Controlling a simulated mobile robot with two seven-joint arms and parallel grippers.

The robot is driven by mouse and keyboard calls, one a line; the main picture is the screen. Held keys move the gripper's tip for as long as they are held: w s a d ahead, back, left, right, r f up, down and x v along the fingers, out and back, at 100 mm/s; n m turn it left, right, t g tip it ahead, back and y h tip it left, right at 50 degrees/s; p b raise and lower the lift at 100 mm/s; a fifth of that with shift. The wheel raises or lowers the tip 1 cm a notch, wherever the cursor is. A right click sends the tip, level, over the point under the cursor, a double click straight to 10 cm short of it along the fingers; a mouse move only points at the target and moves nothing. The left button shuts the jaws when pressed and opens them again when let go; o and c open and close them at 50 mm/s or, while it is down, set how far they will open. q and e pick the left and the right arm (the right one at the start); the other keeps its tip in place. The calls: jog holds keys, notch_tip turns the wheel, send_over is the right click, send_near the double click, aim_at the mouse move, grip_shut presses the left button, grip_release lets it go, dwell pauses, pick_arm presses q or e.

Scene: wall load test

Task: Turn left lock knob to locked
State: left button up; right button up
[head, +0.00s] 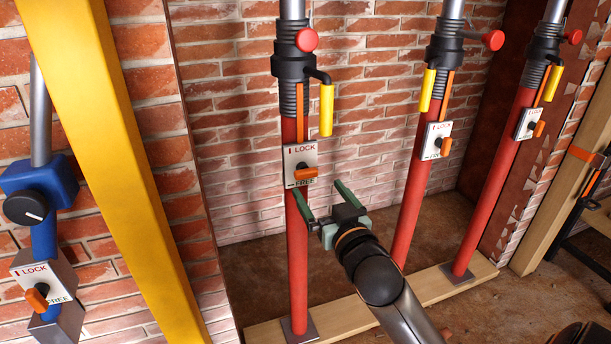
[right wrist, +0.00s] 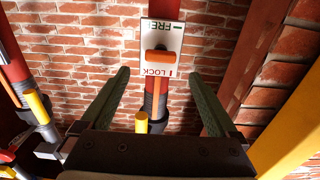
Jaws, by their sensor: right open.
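The left red prop (head: 297,255) carries a white LOCK/FREE plate (head: 300,153) with an orange lock knob (head: 306,172). The knob's handle lies sideways, like the dash beside FREE. In the right wrist view the plate (right wrist: 164,35) appears upside down, with the orange knob (right wrist: 162,63) in its middle. My right gripper (head: 316,187) is open and empty, just below and in front of this plate. In the right wrist view its two green fingers (right wrist: 158,73) stand wide apart, with the knob between their tips in the picture; contact is not visible. My left gripper is not in view.
Two more red props with knob plates (head: 437,141) (head: 530,124) stand to the right. A blue lock unit (head: 40,190) with its own plate is at far left, beyond a yellow post (head: 110,150). A wooden sill (head: 335,318) runs along the floor; brick wall is behind.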

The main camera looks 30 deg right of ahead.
aim_at(307, 174)
jog(key=b+x, duration=0.1)
jog(key=x, duration=0.7)
jog(key=shift+w+b, duration=0.3)
jog(key=shift+b, duration=0.05)
jog(key=c, duration=1.4)
